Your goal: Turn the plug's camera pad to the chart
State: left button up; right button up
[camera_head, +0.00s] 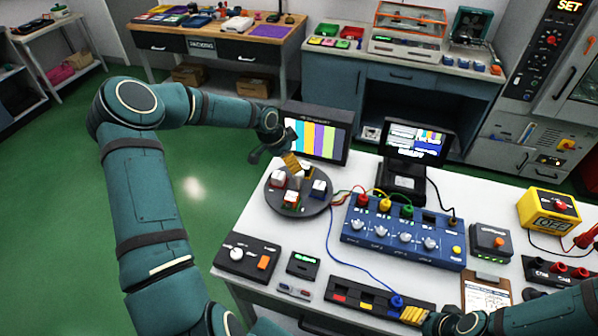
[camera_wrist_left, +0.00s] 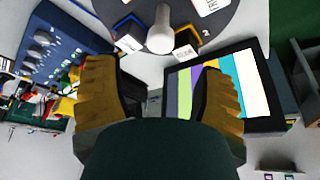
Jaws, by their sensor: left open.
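The chart (camera_head: 317,139), a dark-framed screen with coloured vertical bars, stands at the table's back edge; its bars (camera_wrist_left: 216,84) also show in the left wrist view. In front of it is a round dark turntable (camera_head: 299,207) with several small modules on pads and a pale upright knob (camera_wrist_left: 161,30) at its middle. I cannot tell which pad is the plug's camera pad. My left gripper (camera_head: 293,163) is above the turntable's back edge, open and empty, with the knob ahead between its fingers.
A blue box (camera_head: 405,236) with knobs and coloured plugs stands right of the turntable, with wires between them. A small monitor (camera_head: 417,142) stands behind it. A black switch box (camera_head: 247,258) and a slotted strip (camera_head: 366,297) lie in front. A yellow meter (camera_head: 549,209) stands right.

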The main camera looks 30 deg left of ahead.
aim_at(299, 181)
pick_arm(q)
jog(key=x, duration=0.8)
jog(key=shift+w, duration=0.1)
grip_shut()
